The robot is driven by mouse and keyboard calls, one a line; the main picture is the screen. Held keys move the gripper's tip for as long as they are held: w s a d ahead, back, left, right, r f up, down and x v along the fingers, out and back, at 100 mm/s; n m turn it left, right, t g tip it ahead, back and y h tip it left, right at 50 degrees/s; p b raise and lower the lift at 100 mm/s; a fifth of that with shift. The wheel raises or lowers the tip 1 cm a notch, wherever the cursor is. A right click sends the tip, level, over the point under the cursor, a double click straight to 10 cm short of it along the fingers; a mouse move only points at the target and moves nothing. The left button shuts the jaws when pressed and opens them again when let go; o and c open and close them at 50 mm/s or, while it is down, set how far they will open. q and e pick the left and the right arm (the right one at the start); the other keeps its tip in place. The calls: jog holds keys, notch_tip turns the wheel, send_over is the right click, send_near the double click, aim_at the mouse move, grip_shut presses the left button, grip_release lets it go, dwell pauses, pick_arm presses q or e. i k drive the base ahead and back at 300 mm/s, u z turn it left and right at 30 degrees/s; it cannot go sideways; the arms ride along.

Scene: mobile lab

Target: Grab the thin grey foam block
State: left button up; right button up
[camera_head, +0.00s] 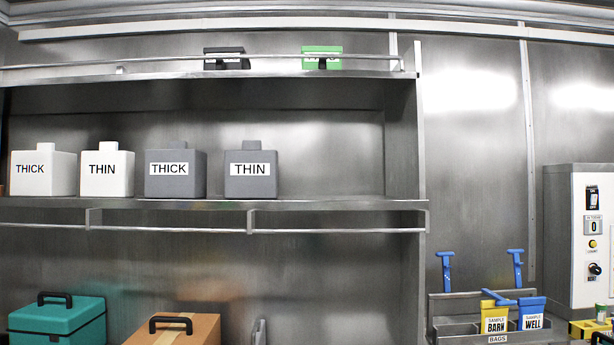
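The thin grey foam block (251,186) is a dark grey box with a small raised knob on top and a white label reading THIN. It sits upright on the middle shelf, rightmost in a row of similar blocks. Just left of it stands a grey block labelled THICK (175,186). Further left are a white THIN block (107,185) and a white THICK block (43,187). Neither of my grippers shows in the head view.
A rail (340,230) runs along the front below the middle shelf (330,202). Shelf space right of the grey THIN block is clear. Below are a teal case (58,322) and an orange-brown case (172,332). At right are sample bags (531,314) and a control box (591,235).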

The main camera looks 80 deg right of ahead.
aim_at(251, 171)
jog(key=z, duration=1.5)
jog(key=i, duration=0.2)
jog(key=u, duration=0.05)
